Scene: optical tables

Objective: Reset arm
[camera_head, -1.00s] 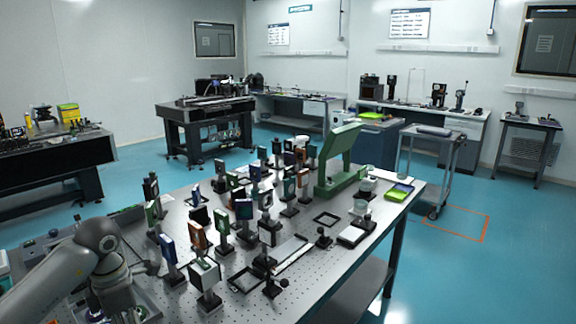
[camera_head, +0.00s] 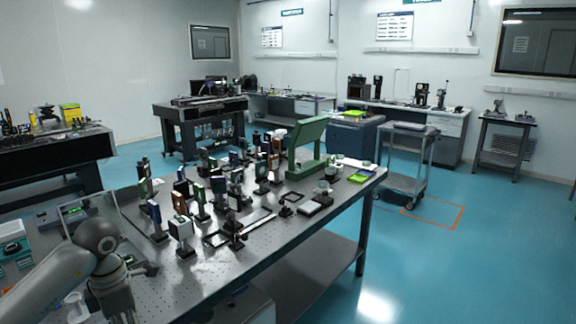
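My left arm (camera_head: 62,272) comes in from the lower left, over the near left corner of the optical table (camera_head: 205,272). Its gripper (camera_head: 120,308) points down at the bottom edge of the picture. The fingertips are cut off or too dark to make out, and I see nothing clearly held. My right arm and gripper are not in view.
Several post-mounted optics (camera_head: 181,228) crowd the table's middle, with a green frame (camera_head: 306,150) behind them. A grey cart (camera_head: 408,160) stands beyond the table's far end. The near tabletop and the blue floor (camera_head: 440,260) at right are largely clear.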

